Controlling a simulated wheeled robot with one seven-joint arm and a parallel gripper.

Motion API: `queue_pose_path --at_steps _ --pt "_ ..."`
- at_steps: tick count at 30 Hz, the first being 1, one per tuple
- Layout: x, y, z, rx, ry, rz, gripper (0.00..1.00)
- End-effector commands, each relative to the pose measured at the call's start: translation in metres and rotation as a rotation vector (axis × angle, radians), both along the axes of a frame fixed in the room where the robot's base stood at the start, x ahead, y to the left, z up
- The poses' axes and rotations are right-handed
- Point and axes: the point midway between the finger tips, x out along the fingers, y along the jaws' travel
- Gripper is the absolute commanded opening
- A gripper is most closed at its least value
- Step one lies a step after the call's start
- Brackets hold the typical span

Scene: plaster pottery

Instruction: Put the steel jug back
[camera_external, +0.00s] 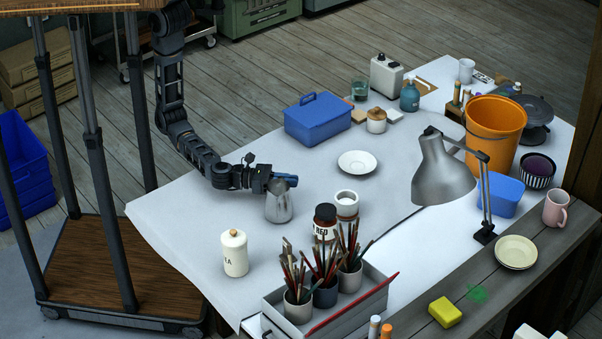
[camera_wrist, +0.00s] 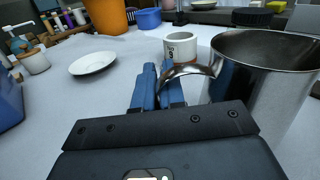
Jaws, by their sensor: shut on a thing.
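The steel jug (camera_external: 279,204) is upright over the white-covered table, left of the middle. I cannot tell whether its base touches the cloth. My gripper (camera_external: 289,179) is at the jug's upper part, behind it in the outside view. In the wrist view the blue fingers of my gripper (camera_wrist: 158,76) are closed on the curved handle of the jug (camera_wrist: 262,75), whose open mouth and body fill the right side. The finger contact is partly hidden by the fingers.
A white saucer (camera_external: 357,162) and a blue box (camera_external: 318,121) stand behind the jug. A white lidded canister (camera_external: 234,254) is in front left. Bare cloth lies left of the jug.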

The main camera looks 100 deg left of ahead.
Motion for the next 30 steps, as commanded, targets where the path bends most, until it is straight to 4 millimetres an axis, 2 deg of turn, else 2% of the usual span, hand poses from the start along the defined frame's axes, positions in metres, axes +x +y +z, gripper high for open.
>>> queue_pose_path --at_steps 13,14,21,30 --pt "0.0004 -0.0002 -0.0067 -0.002 -0.002 0.001 0.0" --pt "0.0001 0.0 -0.0071 -0.001 -0.001 0.001 0.11" --pt "0.0001 0.0 -0.0066 -0.001 -0.001 0.001 0.34" --pt "0.0 -0.0001 -0.0029 -0.001 -0.001 0.001 0.35"
